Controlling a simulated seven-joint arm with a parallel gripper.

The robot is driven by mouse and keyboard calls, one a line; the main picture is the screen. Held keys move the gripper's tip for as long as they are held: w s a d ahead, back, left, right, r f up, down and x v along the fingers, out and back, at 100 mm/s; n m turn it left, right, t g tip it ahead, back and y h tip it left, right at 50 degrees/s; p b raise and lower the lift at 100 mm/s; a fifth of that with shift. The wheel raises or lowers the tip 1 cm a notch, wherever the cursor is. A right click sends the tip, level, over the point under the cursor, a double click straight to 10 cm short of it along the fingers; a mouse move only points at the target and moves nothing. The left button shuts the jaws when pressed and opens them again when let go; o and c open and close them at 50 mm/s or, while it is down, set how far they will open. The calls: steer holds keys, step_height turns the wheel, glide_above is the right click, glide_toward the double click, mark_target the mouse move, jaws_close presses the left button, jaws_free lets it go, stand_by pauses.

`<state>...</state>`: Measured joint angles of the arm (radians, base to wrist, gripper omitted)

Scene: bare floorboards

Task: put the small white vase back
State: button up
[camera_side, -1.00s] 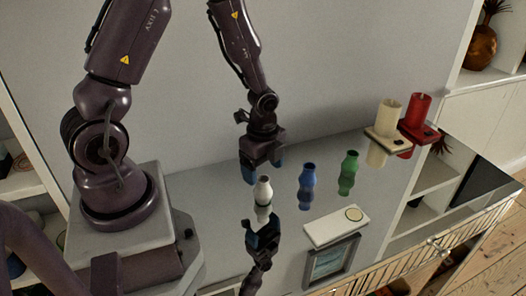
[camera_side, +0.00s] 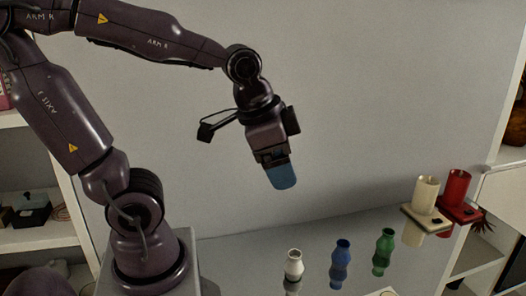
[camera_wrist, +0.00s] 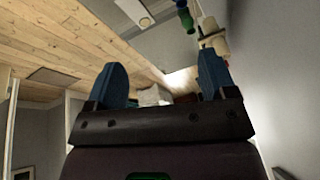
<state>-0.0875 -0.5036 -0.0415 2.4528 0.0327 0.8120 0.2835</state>
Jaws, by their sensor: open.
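The small white vase (camera_side: 293,263) stands upright on the glossy grey top, left of a blue vase (camera_side: 341,262) and a green vase (camera_side: 383,251). My gripper (camera_side: 281,178) is well above the white vase in the side view, apart from it, tilted, with nothing seen in it. In the wrist view my gripper (camera_wrist: 163,82) shows two blue fingers spread wide with nothing between them. The green vase (camera_wrist: 187,20) also shows there, but I cannot make out the white vase.
A cream cup (camera_side: 427,194) and a red cup (camera_side: 456,188) stand in holders at the right. A pale plate with a round disc (camera_side: 388,292) is cut off by the bottom edge; it shows in the wrist view (camera_wrist: 146,22). A grey wall rises behind. The air around my gripper is clear.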

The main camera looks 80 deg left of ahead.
steer(key=s+r+n, duration=0.1)
steer(key=s+d+r+n, duration=0.1)
steer(key=s+r+n+t, duration=0.1)
steer(key=shift+s+d+h, duration=0.25)
steer(key=shift+h, duration=0.15)
stand_by(0.9)
